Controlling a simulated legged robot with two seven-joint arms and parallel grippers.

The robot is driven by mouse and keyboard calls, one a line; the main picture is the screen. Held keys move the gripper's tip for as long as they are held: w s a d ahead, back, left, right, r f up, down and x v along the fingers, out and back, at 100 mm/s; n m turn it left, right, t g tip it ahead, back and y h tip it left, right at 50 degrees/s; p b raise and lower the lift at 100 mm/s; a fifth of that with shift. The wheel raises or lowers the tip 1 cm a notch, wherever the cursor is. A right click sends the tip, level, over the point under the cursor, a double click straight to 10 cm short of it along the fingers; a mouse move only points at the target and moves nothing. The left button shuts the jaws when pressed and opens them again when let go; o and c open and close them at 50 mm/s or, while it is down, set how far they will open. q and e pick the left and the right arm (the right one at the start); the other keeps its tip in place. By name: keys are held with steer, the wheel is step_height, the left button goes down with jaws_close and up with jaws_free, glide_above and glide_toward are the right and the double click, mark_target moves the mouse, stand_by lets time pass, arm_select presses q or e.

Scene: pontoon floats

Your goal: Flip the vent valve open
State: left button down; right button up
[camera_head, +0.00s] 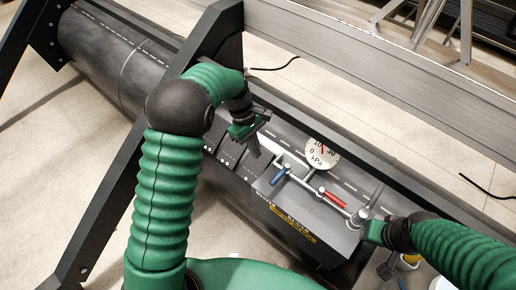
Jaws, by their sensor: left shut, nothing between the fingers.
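A metal pipe manifold (312,187) lies on the dark panel box, with a blue lever (281,175) at its left and a red lever (333,199) further right. Both levers lie at an angle; no label tells me which one is the vent valve. A round white kPa gauge (322,153) stands behind the pipe. My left gripper (253,148) is shut and empty, to the upper left of the blue lever and apart from it. My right gripper (374,233) is near the pipe's right end; its fingers cannot be made out.
The long black float (105,62) runs diagonally, with a dark strut (105,200) crossing it at left. A grey metal beam (390,75) spans the back. A yellow-rimmed container (409,262) stands below my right arm. Pale floor shows at left.

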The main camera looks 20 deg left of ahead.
mark_target(280, 175)
arm_select(q)
steer(key=b+x, duration=0.1)
steer(key=x, duration=0.5)
steer(key=shift+d+f, duration=0.1)
steer(key=shift+d, duration=0.1)
steer(key=d, duration=0.1)
steer(key=s+d, duration=0.1)
steer(key=shift+d+f, duration=0.1)
steer(key=shift+d, duration=0.3)
steer(key=shift+s+d, duration=0.2)
steer(key=shift+d, duration=0.25)
steer(key=shift+a+f, duration=0.1)
